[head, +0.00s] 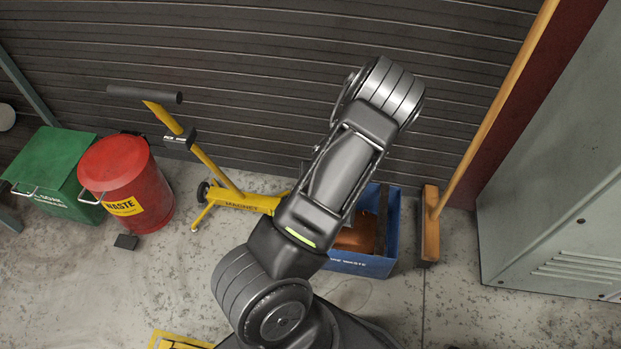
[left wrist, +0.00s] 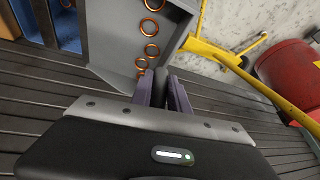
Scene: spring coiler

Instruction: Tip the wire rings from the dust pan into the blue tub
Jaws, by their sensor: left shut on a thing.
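In the left wrist view my left gripper (left wrist: 165,88) is shut on the dark handle of the grey dust pan (left wrist: 112,45). Several copper-coloured wire rings (left wrist: 150,28) lie in the pan, strung out along its side nearer the yellow frame. Part of the blue tub (left wrist: 66,32) shows beside the pan at the upper left. In the head view the blue tub (head: 362,265) stands on the floor by the slatted wall, partly hidden by my left arm. Copper-brown material and a dark bar show inside it. The arm hides my left gripper and the pan there. My right gripper is not in view.
A yellow magnet sweeper (head: 240,200) stands left of the tub, with a red waste bin (head: 125,180) and a green box (head: 55,170) further left. A broom (head: 430,225) leans just right of the tub, near a grey cabinet (head: 560,190). Floor at the lower right is clear.

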